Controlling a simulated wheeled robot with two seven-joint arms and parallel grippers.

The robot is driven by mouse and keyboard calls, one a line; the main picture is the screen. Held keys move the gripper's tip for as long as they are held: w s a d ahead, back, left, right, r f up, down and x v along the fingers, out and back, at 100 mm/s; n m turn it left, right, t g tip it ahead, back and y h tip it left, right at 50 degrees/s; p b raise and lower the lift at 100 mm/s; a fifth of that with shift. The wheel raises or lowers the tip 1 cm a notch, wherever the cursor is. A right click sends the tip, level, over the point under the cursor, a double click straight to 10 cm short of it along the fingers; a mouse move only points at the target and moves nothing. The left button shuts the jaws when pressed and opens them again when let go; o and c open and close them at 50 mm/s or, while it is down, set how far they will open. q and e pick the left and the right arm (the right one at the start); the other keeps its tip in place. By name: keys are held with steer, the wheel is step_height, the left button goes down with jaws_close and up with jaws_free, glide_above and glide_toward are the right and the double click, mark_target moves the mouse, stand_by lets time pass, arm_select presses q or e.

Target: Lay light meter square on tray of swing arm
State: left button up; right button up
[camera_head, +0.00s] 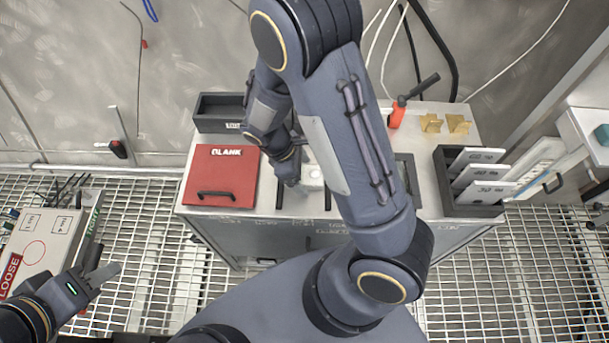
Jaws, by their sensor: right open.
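My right arm reaches over the cabinet top and hides much of its middle. My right gripper (290,178) is open, pointing down just left of a small white object (312,178) that is partly hidden behind the arm. I cannot tell whether they touch, or whether this object is the light meter. My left gripper (98,268) is open and empty at the lower left, beside a pale box with a red LOOSE label (35,245). A teal item (602,134) shows on a white surface (588,120) at the right edge. I cannot make out the swing arm's tray for certain.
On the cabinet top (262,215) are a red BLANK panel (222,175), a dark bin (218,112), an orange-handled tool (397,117), brass pieces (445,124) and a dark rack of labelled plates (470,208). Mesh floor (145,270) lies around the cabinet.

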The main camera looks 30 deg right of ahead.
stand_by(0.3)
steer(key=c, duration=1.2)
steer(key=shift+r, duration=0.1)
